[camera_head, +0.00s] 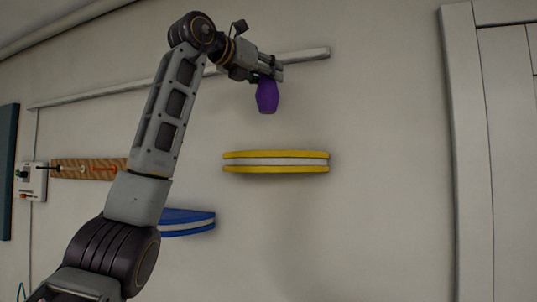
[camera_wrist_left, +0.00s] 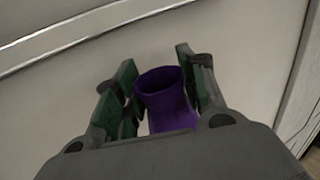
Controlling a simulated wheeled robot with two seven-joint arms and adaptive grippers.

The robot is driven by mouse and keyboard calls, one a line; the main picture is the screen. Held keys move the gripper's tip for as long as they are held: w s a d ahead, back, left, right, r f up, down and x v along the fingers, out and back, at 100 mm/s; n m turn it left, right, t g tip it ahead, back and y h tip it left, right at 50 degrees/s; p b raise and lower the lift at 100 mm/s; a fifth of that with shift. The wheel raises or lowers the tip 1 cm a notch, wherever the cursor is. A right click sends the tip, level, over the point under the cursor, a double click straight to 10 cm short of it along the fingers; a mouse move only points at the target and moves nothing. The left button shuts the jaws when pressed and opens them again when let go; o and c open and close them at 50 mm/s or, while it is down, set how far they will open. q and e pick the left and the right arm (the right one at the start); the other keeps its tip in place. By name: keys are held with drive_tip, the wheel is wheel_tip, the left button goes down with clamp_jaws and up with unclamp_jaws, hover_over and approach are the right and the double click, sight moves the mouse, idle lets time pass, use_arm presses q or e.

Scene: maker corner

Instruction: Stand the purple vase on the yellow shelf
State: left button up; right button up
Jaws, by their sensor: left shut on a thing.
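The purple vase (camera_head: 267,96) hangs upright from my left gripper (camera_head: 268,76), above the yellow shelf (camera_head: 276,155), with a clear gap between them. The yellow shelf is on the wall, with yellow bands above and below a pale middle band. In the left wrist view the vase (camera_wrist_left: 165,97) sits between the green-padded fingers of my left gripper (camera_wrist_left: 160,88), its open mouth facing the camera. The shelf does not show in the left wrist view. My right gripper is not in view.
A blue shelf (camera_head: 190,222) is lower left, partly behind my left arm. A wooden strip (camera_head: 85,168) and a small white box with knobs (camera_head: 32,181) are on the wall at left. A pale rail (camera_head: 310,55) runs behind my gripper. The wall right of the yellow shelf is bare up to a door frame (camera_head: 468,150).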

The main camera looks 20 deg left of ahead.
sight(261, 87)
use_arm(q)
drive_tip(key=shift+d+f, duration=0.1)
drive_tip(key=shift+d, duration=0.05)
drive_tip(key=shift+f, duration=0.15)
drive_tip(key=shift+f, duration=0.85)
wheel_tip(261, 87, down, 2)
drive_tip(key=shift+f, duration=0.9)
drive_tip(key=shift+f, duration=0.15)
